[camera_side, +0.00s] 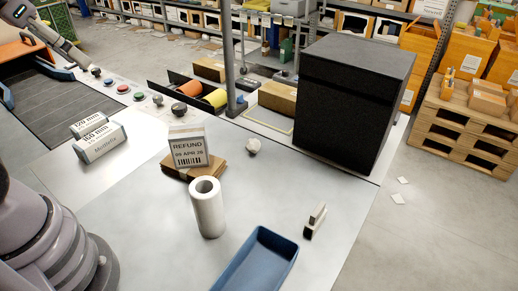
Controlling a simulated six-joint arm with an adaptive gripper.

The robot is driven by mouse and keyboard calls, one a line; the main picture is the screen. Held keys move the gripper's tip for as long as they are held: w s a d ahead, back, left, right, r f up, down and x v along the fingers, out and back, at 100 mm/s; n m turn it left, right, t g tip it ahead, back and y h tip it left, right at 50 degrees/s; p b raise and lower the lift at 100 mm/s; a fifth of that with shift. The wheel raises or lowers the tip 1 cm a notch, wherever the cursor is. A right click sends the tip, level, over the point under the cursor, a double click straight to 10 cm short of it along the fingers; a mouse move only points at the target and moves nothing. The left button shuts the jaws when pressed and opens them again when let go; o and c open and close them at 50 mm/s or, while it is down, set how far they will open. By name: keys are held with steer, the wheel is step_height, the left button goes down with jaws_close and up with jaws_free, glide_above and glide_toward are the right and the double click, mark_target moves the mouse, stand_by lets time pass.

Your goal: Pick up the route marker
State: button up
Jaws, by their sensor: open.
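I cannot tell for sure which thing is the route marker. A white block marked REFUND, 09 APR 26 (189,147) stands on a flat brown cardboard piece (203,170). A white roll (207,207) stands upright in front of it.
The blue tray (256,262) lies at the front edge. A crumpled ball (253,146) and a large black box (350,105) are farther back. Labelled metal blocks (102,142) and coloured buttons (123,89) are left. Bare table lies between the roll and the small piece.

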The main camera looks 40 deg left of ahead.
steer(key=w+d+f+t+h, duration=0.1)
steer(key=w+d+f+h, duration=0.15)
steer(key=w+d, duration=0.95)
steer(key=t+y, duration=0.2)
steer(key=t, duration=0.3)
glide_above(316, 212)
steer(key=s, duration=0.3)
step_height(316, 212, down, 26)
steer(key=f, duration=0.1)
steer(key=shift+t+y, duration=0.55)
steer(key=shift+t, duration=0.05)
steer(key=s+f, duration=0.1)
steer(key=f, duration=0.2)
steer(key=s+f, duration=0.1)
steer(key=shift+s+f, duration=0.3)
steer(key=shift+s, duration=0.05)
steer(key=shift+w+f, duration=0.15)
steer(key=shift+f, duration=0.1)
steer(key=x, duration=0.7)
steer(key=shift+r, duration=0.1)
jaws_close()
